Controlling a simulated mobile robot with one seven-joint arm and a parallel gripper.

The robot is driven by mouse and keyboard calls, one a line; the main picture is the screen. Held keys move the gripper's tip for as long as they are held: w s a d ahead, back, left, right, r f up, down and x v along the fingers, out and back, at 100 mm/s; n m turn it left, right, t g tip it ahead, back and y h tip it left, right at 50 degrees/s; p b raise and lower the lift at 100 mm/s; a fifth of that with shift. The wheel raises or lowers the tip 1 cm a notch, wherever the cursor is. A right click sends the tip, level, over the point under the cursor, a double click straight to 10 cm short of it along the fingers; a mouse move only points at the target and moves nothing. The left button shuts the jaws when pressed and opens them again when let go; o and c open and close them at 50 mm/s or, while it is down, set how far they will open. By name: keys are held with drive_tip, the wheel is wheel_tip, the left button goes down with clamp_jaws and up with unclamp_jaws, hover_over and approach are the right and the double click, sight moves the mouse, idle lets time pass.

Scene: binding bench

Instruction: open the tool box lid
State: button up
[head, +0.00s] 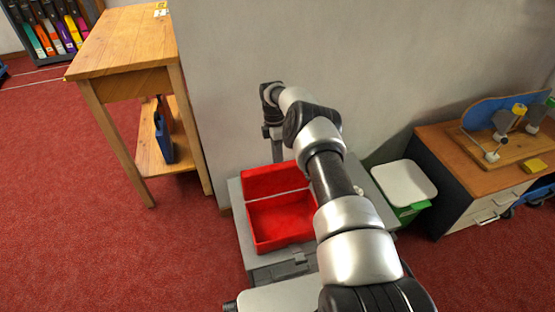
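The red tool box (284,238) sits on a grey cabinet (243,222). Its lid (268,181) stands raised at the back edge, toward the wall. The inside of the box shows red and looks empty, though my arm covers its right side. My gripper (277,156) points down just behind the lid's top edge, near the wall. The lid hides the fingertips in part. I cannot tell whether the fingers touch the lid or whether they are open or shut.
A wooden table (122,45) with a lower shelf stands at the left. A green bin with a white lid (404,184) is right of the cabinet. A wooden-topped drawer unit (470,180) holding tools is further right. The wall (225,70) is close behind. Red carpet is clear at front left.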

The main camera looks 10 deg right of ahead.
drive_tip(key=v, duration=0.7)
drive_tip(key=shift+r+p, duration=0.3)
